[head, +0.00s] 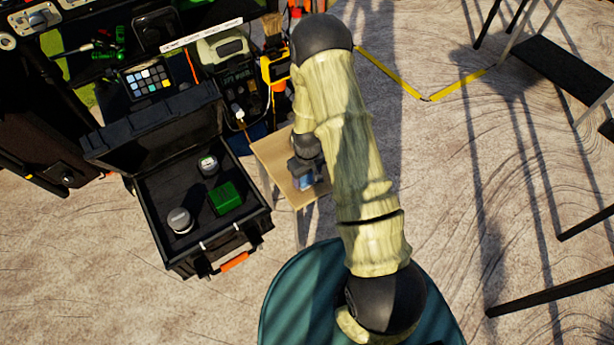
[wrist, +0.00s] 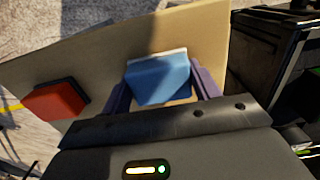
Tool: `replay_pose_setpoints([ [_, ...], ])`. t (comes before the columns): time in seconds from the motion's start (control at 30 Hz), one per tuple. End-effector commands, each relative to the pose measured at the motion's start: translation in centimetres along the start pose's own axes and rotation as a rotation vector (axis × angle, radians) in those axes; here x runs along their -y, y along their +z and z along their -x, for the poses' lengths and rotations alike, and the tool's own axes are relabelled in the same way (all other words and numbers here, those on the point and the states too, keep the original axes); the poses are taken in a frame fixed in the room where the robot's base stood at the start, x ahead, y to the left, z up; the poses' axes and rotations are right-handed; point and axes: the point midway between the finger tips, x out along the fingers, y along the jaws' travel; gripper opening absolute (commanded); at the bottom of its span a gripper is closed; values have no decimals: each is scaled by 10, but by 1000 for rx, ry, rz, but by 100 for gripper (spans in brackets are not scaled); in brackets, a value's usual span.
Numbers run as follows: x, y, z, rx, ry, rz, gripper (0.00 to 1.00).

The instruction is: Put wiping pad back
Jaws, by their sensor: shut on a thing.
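My gripper (wrist: 160,95) is shut on a blue pad (wrist: 158,79) with a pale edge along its far side. The pad sits between the two purple-grey fingers, over the light wooden board (wrist: 205,40). I cannot tell whether it touches the board. In the head view my gripper (head: 306,172) is over the right part of the board (head: 272,151), partly hidden by my arm, and only a small blue patch of the pad (head: 303,182) shows. A red block with a dark base (wrist: 56,99) lies on the board at the left of the wrist view; my arm hides it in the head view.
Left of the board stands an open black case (head: 160,225) with its lid raised. Inside are a green block (head: 226,198) and two round grey items (head: 180,220). A cluttered cart with a colour chart (head: 148,80) is behind.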

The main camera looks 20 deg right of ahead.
Motion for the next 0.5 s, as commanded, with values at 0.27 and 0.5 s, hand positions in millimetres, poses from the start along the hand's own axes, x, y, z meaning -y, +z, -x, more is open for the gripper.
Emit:
replay_pose_setpoints([
  [0.27,0,0,-1,-1,0,0,36],
  [0.5,0,0,-2,-1,0,0,83],
])
